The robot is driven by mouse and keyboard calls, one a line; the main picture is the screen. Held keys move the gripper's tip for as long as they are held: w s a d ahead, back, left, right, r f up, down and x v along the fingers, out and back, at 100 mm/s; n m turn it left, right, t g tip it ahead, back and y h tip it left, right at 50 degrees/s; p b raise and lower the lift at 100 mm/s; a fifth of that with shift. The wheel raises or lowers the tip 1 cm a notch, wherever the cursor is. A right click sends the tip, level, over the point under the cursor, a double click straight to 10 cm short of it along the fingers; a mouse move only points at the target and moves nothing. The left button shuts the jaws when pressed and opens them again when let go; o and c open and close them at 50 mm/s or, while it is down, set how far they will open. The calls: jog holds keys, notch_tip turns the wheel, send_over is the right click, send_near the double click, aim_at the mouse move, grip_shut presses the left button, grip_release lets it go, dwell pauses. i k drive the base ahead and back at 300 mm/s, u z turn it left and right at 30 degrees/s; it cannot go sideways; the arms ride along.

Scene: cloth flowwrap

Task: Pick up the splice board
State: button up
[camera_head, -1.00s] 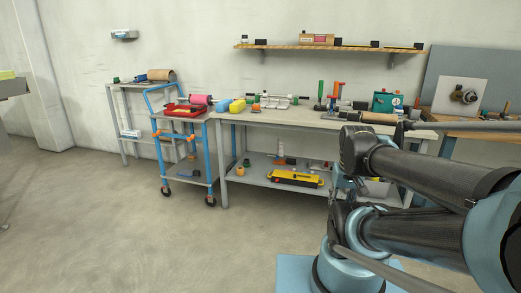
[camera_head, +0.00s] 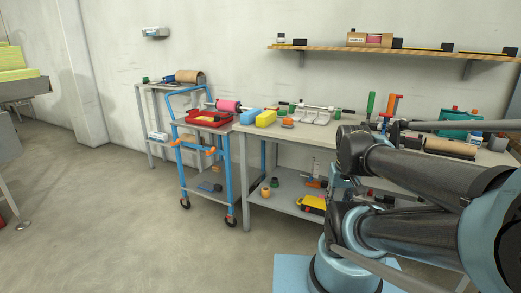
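No thing in view can be clearly told as the splice board. A pale grey tray-like piece (camera_head: 312,116) lies on the workbench (camera_head: 280,132), behind an orange item; it is too small to tell whether it is the board. My folded arm fills the right side of the view and hides part of the bench and its lower shelf. My gripper cannot be made out.
A blue-framed cart (camera_head: 228,180) with a red tray (camera_head: 209,119) stands left of the bench. A small table (camera_head: 150,125) is behind it. A yellow-green stack (camera_head: 12,62) is at far left. The floor at front left is clear.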

aim_at(217, 118)
jog(key=u, duration=0.35)
jog(key=i, duration=1.3)
jog(key=u, duration=0.55)
jog(key=i, duration=0.6)
jog(key=u, duration=0.15)
